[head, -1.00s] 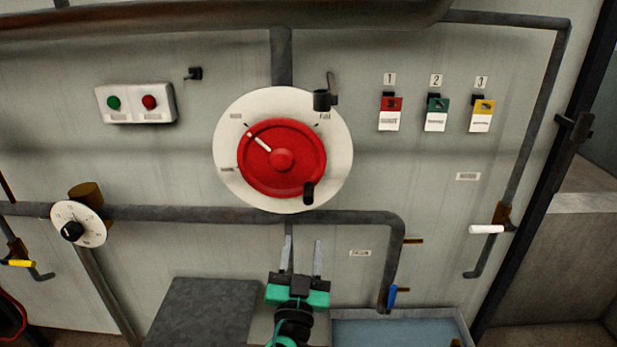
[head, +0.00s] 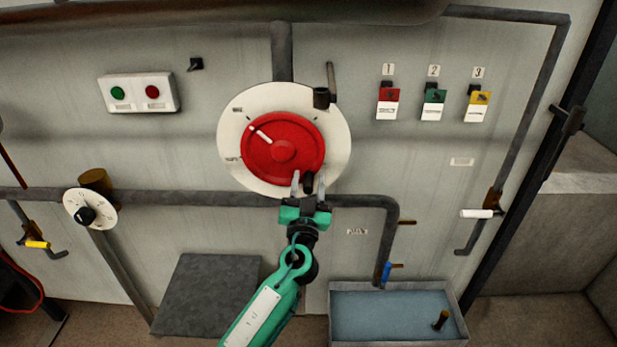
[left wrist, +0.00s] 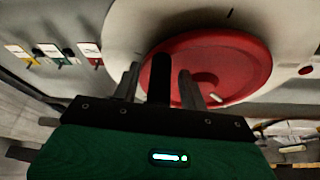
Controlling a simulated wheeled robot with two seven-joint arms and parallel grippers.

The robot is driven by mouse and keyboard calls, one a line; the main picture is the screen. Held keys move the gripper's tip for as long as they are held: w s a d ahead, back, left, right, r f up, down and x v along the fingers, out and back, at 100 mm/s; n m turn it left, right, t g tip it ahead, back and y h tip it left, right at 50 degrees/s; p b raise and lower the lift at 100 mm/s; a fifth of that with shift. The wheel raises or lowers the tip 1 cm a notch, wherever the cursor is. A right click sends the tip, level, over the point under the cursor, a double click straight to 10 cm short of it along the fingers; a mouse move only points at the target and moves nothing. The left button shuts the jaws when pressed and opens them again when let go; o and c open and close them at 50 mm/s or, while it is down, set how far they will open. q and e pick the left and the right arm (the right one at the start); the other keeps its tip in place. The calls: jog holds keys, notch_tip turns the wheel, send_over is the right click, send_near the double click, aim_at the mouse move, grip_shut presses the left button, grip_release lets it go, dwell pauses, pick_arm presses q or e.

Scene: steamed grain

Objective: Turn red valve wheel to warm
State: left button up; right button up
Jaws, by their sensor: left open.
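The red valve wheel (head: 283,146) sits on a round white dial plate (head: 232,118) on the wall. Its white pointer mark (head: 260,134) points to the upper left; the dial labels are too small to read. A dark handle knob (head: 308,181) stands out at the wheel's lower right. My left gripper (head: 308,184) is open, with its fingers on either side of the knob; contact cannot be told. In the left wrist view the knob (left wrist: 159,78) stands between the open fingers, in front of the red wheel (left wrist: 225,60). My right gripper is not in view.
A dark pipe (head: 180,198) runs across the wall below the dial. A black fitting (head: 321,97) sits at the dial's upper right. A blue water basin (head: 390,315) and a grey block (head: 205,295) stand below. Tags (head: 433,104) hang at right.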

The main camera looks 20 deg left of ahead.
pick_arm(q)
grip_shut()
dwell(0.3)
